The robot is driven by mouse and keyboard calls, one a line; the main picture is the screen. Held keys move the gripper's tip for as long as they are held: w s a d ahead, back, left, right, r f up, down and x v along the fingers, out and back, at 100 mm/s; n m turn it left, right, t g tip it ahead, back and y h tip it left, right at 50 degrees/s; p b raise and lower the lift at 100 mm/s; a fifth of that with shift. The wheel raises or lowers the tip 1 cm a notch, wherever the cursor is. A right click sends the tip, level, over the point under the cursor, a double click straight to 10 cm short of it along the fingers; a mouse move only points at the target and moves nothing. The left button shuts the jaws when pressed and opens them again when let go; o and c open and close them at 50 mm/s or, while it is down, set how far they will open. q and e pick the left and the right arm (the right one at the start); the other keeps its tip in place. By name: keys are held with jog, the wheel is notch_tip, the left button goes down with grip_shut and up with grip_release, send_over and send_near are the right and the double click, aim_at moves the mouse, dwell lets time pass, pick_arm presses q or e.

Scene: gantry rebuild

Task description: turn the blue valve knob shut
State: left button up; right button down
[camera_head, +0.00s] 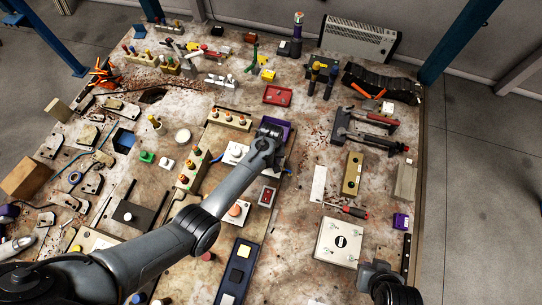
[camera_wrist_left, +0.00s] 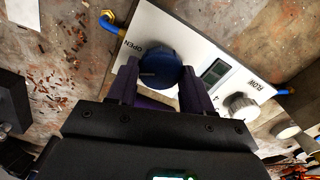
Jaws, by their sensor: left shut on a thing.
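The blue valve knob (camera_wrist_left: 158,68) sits on a white panel (camera_wrist_left: 205,35) in the left wrist view, beside the printed word OPEN. My left gripper (camera_wrist_left: 157,78) has its two dark purple fingers on either side of the knob and is shut on it. In the head view my left gripper (camera_head: 270,132) is over the panel (camera_head: 234,153) near the table's middle, and the arm and gripper hide the knob there. My right gripper is not in view; only a dark part of what seems my right arm shows at the lower right.
The panel also carries a grey knob (camera_wrist_left: 240,106) by the word FLOW and a small dark window (camera_wrist_left: 215,71). Blue hose ends (camera_wrist_left: 112,24) join its edges.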

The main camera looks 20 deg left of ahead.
pick_arm(q)
jog(key=n+p, duration=0.1)
jog(key=n, duration=0.2)
jog(key=shift+r, duration=0.1)
jog(key=n, duration=0.2)
jog(key=shift+n+p, duration=0.3)
jog(key=n, duration=0.3)
jog(key=shift+n, duration=0.3)
jog(key=shift+s+n, duration=0.1)
jog(key=shift+n, duration=1.5)
jog(key=shift+a, duration=0.1)
jog(key=o, duration=1)
jog(key=shift+o, duration=0.2)
